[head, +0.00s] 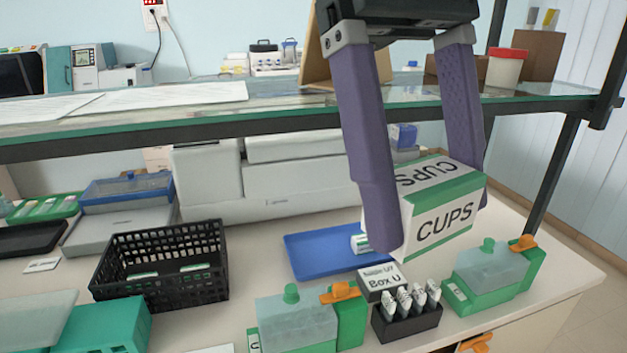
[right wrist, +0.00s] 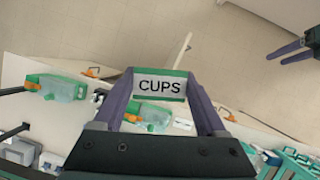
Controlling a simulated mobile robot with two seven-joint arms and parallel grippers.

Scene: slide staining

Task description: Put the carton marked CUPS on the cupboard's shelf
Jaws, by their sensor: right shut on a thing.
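The carton marked CUPS (head: 447,224) is white with green edges. My right gripper (head: 432,226) is shut on it, one purple finger on each side, and holds it tilted above the bench. In the right wrist view the carton (right wrist: 160,86) sits between the fingertips with its CUPS label showing. My left gripper (right wrist: 275,60) shows small at the upper right of the right wrist view, over the floor, its fingers apart and empty. I cannot make out a cupboard in either view.
A glass shelf (head: 140,117) with a dark frame spans above the bench. Below the carton stand a black slide rack (head: 408,322), Box U (head: 382,283) and green-based containers (head: 492,272). A blue tray (head: 318,262) and black basket (head: 160,265) stand further left.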

